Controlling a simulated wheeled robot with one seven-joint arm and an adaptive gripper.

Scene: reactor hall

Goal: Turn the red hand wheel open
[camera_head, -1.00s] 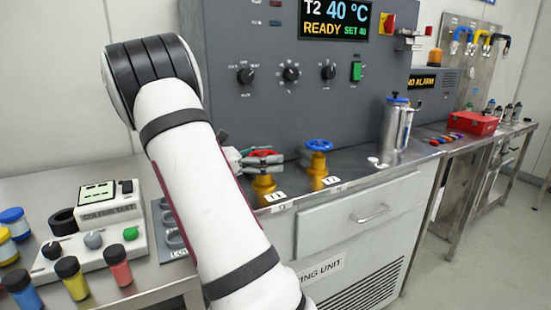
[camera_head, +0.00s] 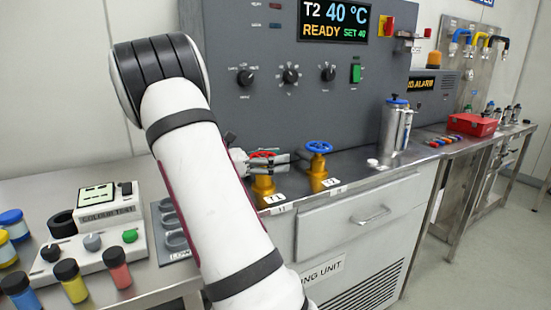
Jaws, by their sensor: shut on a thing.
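The red hand wheel (camera_head: 264,154) sits on a yellow valve body (camera_head: 263,185) at the front of the grey unit's steel top, left of the blue wheel. My gripper (camera_head: 271,161) reaches in from the left, level with the red wheel. Its fingers are shut on the wheel and cover part of its rim. My white arm hides the wrist and the area left of the valve.
A blue hand wheel (camera_head: 318,147) on a second yellow valve stands close to the right. A steel canister (camera_head: 396,127) stands further right. The control panel (camera_head: 285,95) rises behind. A colour tester (camera_head: 97,225) and capped bottles (camera_head: 70,279) are at the left.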

